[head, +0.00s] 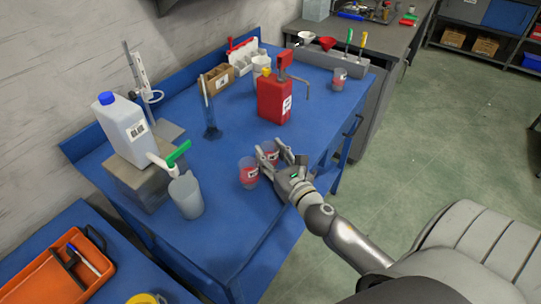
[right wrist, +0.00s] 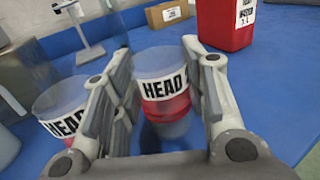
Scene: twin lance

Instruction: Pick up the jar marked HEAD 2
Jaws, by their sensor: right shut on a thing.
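My right gripper (head: 279,156) is shut on a clear jar (head: 270,151) with red contents at the near right of the blue table. In the right wrist view this jar (right wrist: 162,85) stands between the fingers (right wrist: 160,95). Its white label reads HEAD; the character after it is mostly hidden by the right finger. I cannot tell whether its base touches the table. A similar jar (head: 249,172) stands just left of the gripper; in the right wrist view this jar (right wrist: 62,112) also reads HEAD, with the rest hidden by the left finger. My left gripper is not in view.
A red pump container (head: 274,100) stands behind the held jar. Another jar (head: 338,79) is at the far right of the blue table (head: 225,225). A grey cup (head: 186,195) and a white jug (head: 125,128) are at left. The table front is clear.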

